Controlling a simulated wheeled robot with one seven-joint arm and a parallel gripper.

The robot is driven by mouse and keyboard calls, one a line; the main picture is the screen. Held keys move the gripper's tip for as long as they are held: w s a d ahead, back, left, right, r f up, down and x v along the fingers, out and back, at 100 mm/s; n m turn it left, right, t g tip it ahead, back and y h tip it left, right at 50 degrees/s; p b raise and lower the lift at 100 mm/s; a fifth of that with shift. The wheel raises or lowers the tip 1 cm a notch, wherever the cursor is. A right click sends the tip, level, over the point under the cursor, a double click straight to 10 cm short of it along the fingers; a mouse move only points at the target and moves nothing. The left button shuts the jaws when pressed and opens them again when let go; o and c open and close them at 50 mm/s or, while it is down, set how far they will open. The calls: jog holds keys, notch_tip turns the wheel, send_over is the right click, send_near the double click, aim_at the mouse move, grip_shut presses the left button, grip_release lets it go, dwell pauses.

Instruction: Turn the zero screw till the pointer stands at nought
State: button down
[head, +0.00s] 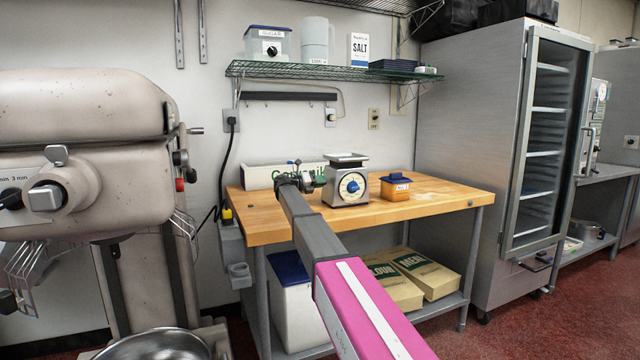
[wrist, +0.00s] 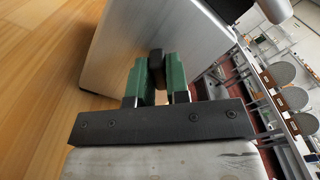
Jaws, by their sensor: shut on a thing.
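The kitchen scale (head: 337,194), a grey box with a flat pan on top and a round dial (head: 352,186) with a blue middle, stands on the wooden table. The pointer is too small to read. In the wrist view the scale's metal side (wrist: 120,45) fills the upper middle, tilted. A dark zero screw (wrist: 155,58) sticks out of that side. My gripper (wrist: 157,76), with green fingers, is shut on the screw, one finger on either side. In the head view my gripper (head: 318,178) meets the scale's left side, and the screw is hidden there.
An orange tub with a blue lid (head: 395,188) stands right of the scale. A white-and-green box (head: 262,176) lies behind my arm at the wall. The wooden tabletop (head: 440,195) is clear at the right. A wire shelf (head: 330,71) hangs above, and a mixer (head: 85,140) stands left.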

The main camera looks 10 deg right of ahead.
jog(key=shift+n, duration=0.6)
jog(key=shift+n, duration=1.7)
jog(key=c, duration=1)
grip_release()
jog(key=shift+a, duration=0.1)
